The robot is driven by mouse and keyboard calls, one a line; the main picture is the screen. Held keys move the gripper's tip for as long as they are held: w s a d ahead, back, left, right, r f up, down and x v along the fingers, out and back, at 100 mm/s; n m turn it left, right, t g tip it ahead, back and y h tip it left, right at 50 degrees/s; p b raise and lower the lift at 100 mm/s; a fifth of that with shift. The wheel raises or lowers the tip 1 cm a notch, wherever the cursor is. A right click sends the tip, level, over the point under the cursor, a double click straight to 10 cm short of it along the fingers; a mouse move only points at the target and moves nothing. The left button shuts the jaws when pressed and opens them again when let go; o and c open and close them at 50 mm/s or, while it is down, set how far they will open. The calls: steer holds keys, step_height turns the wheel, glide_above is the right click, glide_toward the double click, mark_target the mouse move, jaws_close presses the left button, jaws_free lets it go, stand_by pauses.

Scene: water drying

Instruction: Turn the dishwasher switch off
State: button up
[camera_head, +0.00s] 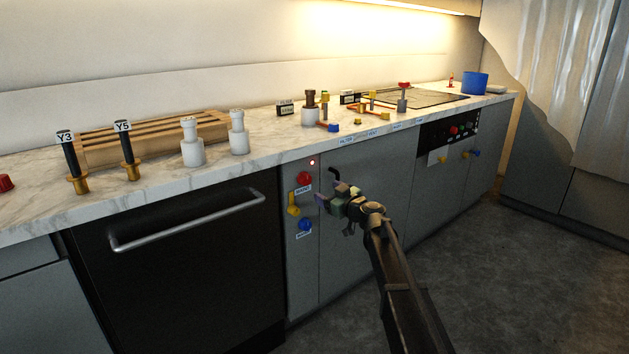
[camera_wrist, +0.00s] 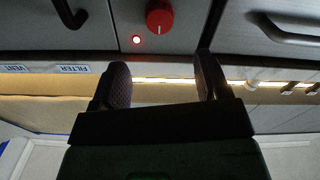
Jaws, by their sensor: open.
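The dishwasher (camera_head: 190,275) is a black front with a long bar handle, left of a narrow grey panel. On that panel is a red knob (camera_head: 304,178) with a small label under it, too small to read surely. In the wrist view, the red knob (camera_wrist: 159,16) and the glowing lamp (camera_wrist: 137,39) lie beyond the gap between my fingers (camera_wrist: 160,82). A white mark shows on the knob.
Below the red knob are a yellow lever (camera_head: 293,210) and a blue knob (camera_head: 305,225). A dark hooked cabinet handle (camera_head: 334,172) is close behind my gripper. The marble counter (camera_head: 255,165) above holds valves and bottles. The floor (camera_head: 490,285) at right is clear.

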mark_target(307, 181)
steer(key=x, duration=1)
steer(key=shift+w+a+f, duration=0.1)
steer(key=shift+w+a, duration=0.1)
steer(key=shift+w, duration=0.15)
steer(key=c, duration=0.9)
steer(key=shift+m, duration=0.3)
steer(key=m, duration=0.3)
steer(key=shift+m, duration=0.3)
steer(key=m, duration=0.4)
steer(key=shift+s, duration=0.1)
steer(key=m, duration=0.9)
steer(key=shift+m, duration=0.3)
